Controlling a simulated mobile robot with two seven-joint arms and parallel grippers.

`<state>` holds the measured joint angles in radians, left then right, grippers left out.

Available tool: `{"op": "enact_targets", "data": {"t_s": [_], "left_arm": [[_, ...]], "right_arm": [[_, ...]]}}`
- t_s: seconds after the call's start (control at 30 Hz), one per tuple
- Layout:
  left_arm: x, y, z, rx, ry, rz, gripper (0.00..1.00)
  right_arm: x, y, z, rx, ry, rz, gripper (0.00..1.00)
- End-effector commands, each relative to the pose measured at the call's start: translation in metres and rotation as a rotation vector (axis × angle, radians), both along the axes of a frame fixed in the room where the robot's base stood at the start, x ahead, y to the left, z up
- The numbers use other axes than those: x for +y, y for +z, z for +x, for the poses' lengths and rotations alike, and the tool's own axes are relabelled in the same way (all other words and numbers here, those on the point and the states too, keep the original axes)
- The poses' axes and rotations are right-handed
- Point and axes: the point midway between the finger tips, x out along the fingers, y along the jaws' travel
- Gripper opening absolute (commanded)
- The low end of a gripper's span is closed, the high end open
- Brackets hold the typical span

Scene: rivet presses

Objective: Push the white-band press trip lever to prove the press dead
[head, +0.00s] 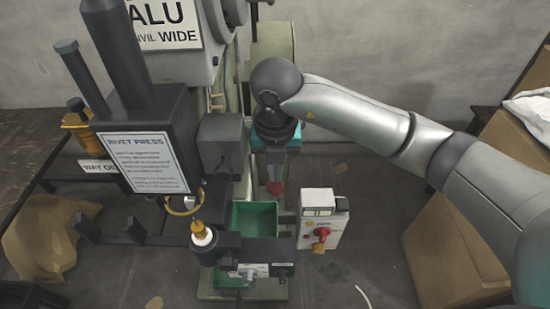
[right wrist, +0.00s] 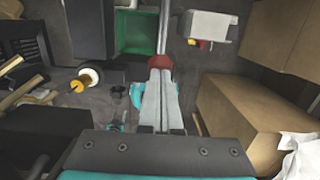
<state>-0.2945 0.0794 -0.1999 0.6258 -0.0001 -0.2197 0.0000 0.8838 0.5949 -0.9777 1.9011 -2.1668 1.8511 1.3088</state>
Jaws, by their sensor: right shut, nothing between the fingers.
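A trip lever with a red knob (head: 275,188) stands in front of the press; its metal rod (right wrist: 164,28) and red knob (right wrist: 159,62) show in the right wrist view. My right gripper (head: 275,177) comes down from above with its fingers shut and empty. The fingertips (right wrist: 158,73) are right at the red knob; I cannot tell whether they touch it. A white collar with a brass top (head: 201,234) is on the press at the left; it also shows in the right wrist view (right wrist: 89,77). My left gripper is not in view.
A green bin (head: 254,217) sits left of the knob. A white switch box (head: 318,222) with a red rotary switch (head: 321,233) stands to its right. The press sign (head: 143,160) is at the left.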

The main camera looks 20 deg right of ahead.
Motion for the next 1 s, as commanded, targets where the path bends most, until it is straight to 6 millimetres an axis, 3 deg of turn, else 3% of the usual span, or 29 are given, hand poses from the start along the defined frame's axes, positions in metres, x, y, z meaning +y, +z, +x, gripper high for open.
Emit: {"op": "enact_targets", "data": {"t_s": [0.33,0.73,1.0], "left_arm": [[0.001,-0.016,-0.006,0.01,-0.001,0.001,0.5],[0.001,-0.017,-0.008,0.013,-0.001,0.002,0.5],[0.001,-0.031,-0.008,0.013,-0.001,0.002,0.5]], "right_arm": [[0.001,-0.018,-0.003,0.001,0.0,-0.001,0.0],[0.001,-0.02,-0.004,0.002,0.0,0.0,0.0],[0.001,-0.037,-0.005,0.004,0.0,-0.002,0.0]]}}
